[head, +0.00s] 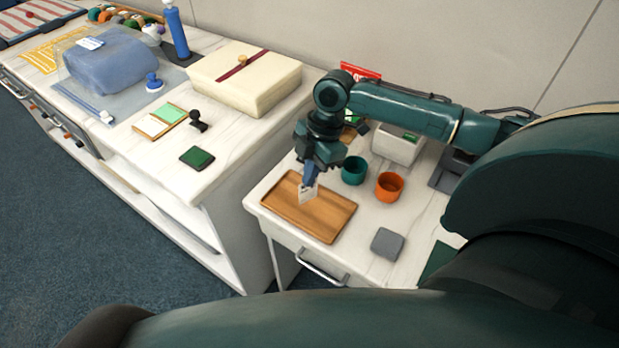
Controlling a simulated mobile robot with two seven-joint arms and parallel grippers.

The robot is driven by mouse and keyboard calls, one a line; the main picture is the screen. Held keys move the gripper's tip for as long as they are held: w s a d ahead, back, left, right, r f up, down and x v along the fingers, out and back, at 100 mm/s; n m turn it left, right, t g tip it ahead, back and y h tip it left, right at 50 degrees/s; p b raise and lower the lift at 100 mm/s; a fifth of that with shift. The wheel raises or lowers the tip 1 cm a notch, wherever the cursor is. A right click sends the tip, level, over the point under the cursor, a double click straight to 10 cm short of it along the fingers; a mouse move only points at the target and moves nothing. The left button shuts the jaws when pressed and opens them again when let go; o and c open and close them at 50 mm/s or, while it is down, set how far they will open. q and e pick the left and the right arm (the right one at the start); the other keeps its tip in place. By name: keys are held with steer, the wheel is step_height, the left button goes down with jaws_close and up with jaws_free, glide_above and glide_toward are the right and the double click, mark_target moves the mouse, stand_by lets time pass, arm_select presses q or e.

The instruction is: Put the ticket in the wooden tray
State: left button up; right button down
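The wooden tray (326,218) lies on the white lower counter in the middle of the head view. The ticket (308,194) is a small pale card with faint marks. My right gripper (311,182) points down over the tray and is shut on the ticket's upper part. The ticket hangs roughly upright over the tray's left half. I cannot tell whether its lower edge touches the tray. My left gripper is not in view.
A teal cup (354,170) and an orange cup (389,186) stand right of the tray. A grey square block (387,243) lies nearer the front. A white bin (398,146) stands behind. The higher counter (222,150) at left holds a cream parcel (244,80) and a stamp (198,120).

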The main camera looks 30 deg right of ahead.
steer(key=shift+f, duration=0.9)
steer(key=shift+f, duration=0.15)
steer(key=c, duration=2.2)
jaws_free()
steer(key=c, duration=1.7)
jaws_free()
steer(key=shift+c, duration=0.2)
